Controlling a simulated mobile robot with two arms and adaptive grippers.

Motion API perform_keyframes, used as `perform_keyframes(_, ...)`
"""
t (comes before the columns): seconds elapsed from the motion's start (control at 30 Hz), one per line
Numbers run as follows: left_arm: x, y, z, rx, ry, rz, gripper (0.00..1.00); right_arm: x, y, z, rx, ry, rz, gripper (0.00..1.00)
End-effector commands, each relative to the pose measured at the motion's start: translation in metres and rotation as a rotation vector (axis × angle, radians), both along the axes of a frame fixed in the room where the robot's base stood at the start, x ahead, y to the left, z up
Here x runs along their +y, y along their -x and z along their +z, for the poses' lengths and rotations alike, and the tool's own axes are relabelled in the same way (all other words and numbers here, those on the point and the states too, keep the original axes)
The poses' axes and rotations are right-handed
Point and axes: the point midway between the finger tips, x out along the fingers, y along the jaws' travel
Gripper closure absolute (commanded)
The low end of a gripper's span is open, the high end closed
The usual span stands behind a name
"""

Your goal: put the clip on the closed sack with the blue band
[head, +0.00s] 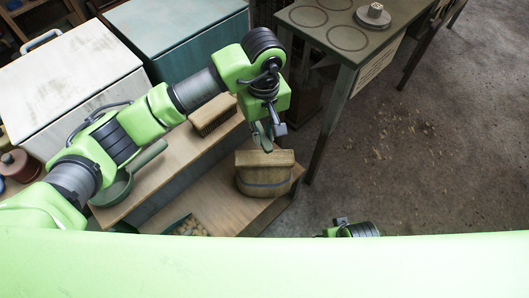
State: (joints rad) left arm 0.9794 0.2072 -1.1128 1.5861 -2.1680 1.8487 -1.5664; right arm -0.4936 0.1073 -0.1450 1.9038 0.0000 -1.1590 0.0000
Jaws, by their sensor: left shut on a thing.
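The closed sack (264,181) is tan, with a folded flat top and a blue band around its body. It stands upright on the wooden shelf right of centre. My left gripper (266,141) points down just above the sack's folded top. It is shut on a small grey thing, seemingly the clip, whose outline is hard to tell from the fingers. I cannot tell whether it touches the sack. Part of my right arm's end (345,229) shows at the bottom edge, and its fingers are not clear.
A brush (212,116) and a green scoop (119,187) lie on the wooden bench. A container of small tan pieces (188,229) is below. A dark table (345,56) with marked circles and a weight (374,14) stands at upper right.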

Motion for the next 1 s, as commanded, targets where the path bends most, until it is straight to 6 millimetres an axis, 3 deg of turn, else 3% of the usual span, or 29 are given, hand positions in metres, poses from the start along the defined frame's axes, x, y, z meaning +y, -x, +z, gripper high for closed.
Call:
perform_keyframes(0.13,-0.005,-0.001,-0.011,0.003,-0.003,0.010,0.97,0.000,-0.002,0.008,-0.006,0.000,-0.001,0.41)
perform_keyframes(0.4,-0.006,-0.001,-0.057,0.003,-0.003,0.011,0.97,0.000,-0.004,0.027,-0.017,-0.001,-0.003,0.41)
perform_keyframes(0.57,-0.005,-0.001,-0.068,0.001,-0.003,0.009,0.97,0.000,-0.005,0.033,-0.018,-0.001,-0.003,0.41)
perform_keyframes(0.8,-0.006,-0.001,-0.100,0.002,-0.002,0.010,0.97,-0.001,-0.005,0.048,-0.028,-0.001,-0.004,0.41)
perform_keyframes(1.0,-0.005,-0.002,-0.101,-0.001,-0.003,0.008,0.97,-0.001,-0.005,0.050,-0.027,-0.001,-0.004,0.41)
